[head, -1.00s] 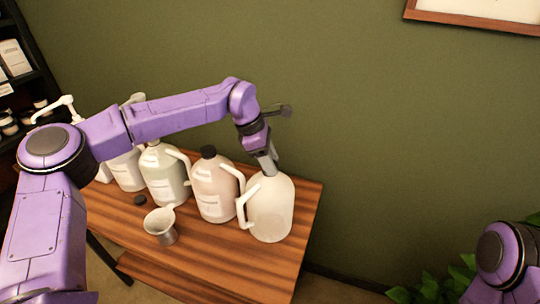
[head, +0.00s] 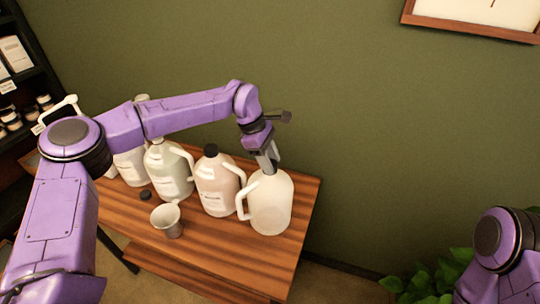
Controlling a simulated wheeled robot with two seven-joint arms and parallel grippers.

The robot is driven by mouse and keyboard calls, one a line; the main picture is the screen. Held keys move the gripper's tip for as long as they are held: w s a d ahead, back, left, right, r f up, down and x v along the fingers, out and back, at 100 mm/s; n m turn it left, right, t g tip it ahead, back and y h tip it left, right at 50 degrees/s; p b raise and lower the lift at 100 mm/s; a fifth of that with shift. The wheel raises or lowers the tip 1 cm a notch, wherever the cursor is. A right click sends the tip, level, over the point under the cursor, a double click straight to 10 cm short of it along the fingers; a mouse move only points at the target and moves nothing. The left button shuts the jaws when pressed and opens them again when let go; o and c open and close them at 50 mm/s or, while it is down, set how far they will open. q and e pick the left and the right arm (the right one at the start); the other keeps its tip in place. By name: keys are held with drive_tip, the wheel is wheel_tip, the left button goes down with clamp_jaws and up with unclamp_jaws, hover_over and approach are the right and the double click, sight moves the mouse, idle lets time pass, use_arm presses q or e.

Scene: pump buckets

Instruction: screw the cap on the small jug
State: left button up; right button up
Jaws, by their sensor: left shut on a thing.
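A white, translucent jug (head: 271,208) with a side handle stands upright at the right end of the wooden table. My left gripper (head: 268,162) points down at its mouth, with the fingertips right at the neck. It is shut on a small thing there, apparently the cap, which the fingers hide. I cannot tell how the cap sits on the neck. My right gripper is out of view; only part of my right arm shows at the lower right.
A pinkish jug (head: 216,190) with a black cap stands just left, then a pale jug (head: 168,175) and other containers. A metal cup (head: 168,221) and a loose black cap (head: 146,195) are on the table (head: 215,245). A plant (head: 425,285) is at lower right.

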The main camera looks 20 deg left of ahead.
use_arm(q)
drive_tip(key=shift+r+m+g+p, duration=0.15)
drive_tip(key=shift+m+g+p, duration=0.25)
drive_tip(key=shift+m+p, duration=0.55)
drive_tip(key=shift+m, duration=0.45)
drive_tip(key=m+g, duration=0.1)
drive_tip(key=m, duration=0.2)
drive_tip(key=shift+f+m+g+y, duration=0.2)
drive_tip(key=shift+m+g+y, duration=0.1)
drive_tip(key=shift+g+y, duration=0.1)
drive_tip(key=o, duration=1.2)
drive_tip(key=shift+c, duration=0.2)
